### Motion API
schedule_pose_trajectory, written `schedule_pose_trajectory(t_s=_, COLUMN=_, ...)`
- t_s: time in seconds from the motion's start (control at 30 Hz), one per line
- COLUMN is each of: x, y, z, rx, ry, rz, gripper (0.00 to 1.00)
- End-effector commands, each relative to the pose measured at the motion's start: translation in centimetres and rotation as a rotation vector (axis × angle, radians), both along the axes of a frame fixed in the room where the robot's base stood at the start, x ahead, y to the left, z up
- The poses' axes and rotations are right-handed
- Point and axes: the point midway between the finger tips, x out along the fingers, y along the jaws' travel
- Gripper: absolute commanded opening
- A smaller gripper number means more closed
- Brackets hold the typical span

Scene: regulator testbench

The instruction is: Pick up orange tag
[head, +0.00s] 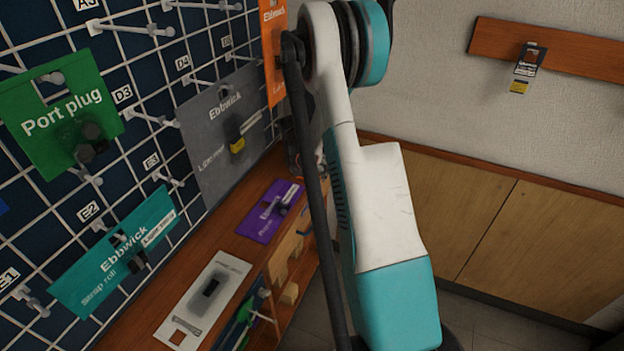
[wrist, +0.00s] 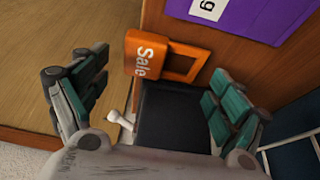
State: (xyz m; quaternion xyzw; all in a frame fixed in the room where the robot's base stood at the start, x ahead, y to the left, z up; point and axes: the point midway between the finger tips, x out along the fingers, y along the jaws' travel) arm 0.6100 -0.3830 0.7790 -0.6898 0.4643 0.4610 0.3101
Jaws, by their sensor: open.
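The orange tag (wrist: 152,54) carries the word "Sale" and has an open square frame on its right side. In the wrist view it lies at the upper middle, just beyond a dark block (wrist: 172,118). My gripper (wrist: 157,72) is open, with one green-padded finger on each side of the tag and the block. I see nothing held between the fingers. In the head view my arm covers the area of the gripper, and I cannot make out the tag there.
A wire grid wall (head: 150,75) with pegs and hanging packs stands at the left. Below it a wooden bench (head: 190,250) holds a purple pack (head: 268,212) and a white card (head: 232,268). A white peg (wrist: 119,121) is near the left finger. Wooden cabinets (head: 450,205) stand at the right.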

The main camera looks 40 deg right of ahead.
Motion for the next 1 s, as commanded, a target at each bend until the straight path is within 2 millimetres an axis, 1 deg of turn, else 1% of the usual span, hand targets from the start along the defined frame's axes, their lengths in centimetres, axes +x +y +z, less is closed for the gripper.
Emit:
schedule_pose_trajectory(t_s=0.03, x=0.0, y=0.0, z=0.0, rx=0.000, ry=0.000, rz=0.000, gripper=0.82)
schedule_pose_trajectory(t_s=0.07, x=0.0, y=0.0, z=0.0, rx=0.000, ry=0.000, rz=0.000, gripper=0.76)
schedule_pose_trajectory(t_s=0.1, x=0.0, y=0.0, z=0.0, rx=0.000, ry=0.000, rz=0.000, gripper=0.67)
schedule_pose_trajectory(t_s=0.2, x=0.0, y=0.0, z=0.0, rx=0.000, ry=0.000, rz=0.000, gripper=0.45)
schedule_pose_trajectory(t_s=0.53, x=0.0, y=0.0, z=0.1, rx=0.000, ry=0.000, rz=0.000, gripper=0.45)
schedule_pose_trajectory(t_s=0.67, x=0.0, y=0.0, z=0.5, rx=0.000, ry=0.000, rz=0.000, gripper=0.45)
schedule_pose_trajectory(t_s=0.77, x=0.0, y=0.0, z=1.2, rx=0.000, ry=0.000, rz=0.000, gripper=0.45)
schedule_pose_trajectory(t_s=0.97, x=0.0, y=0.0, z=4.0, rx=0.000, ry=0.000, rz=0.000, gripper=0.45)
schedule_pose_trajectory(t_s=1.0, x=-0.2, y=0.8, z=3.8, rx=0.000, ry=0.000, rz=0.002, gripper=0.45)
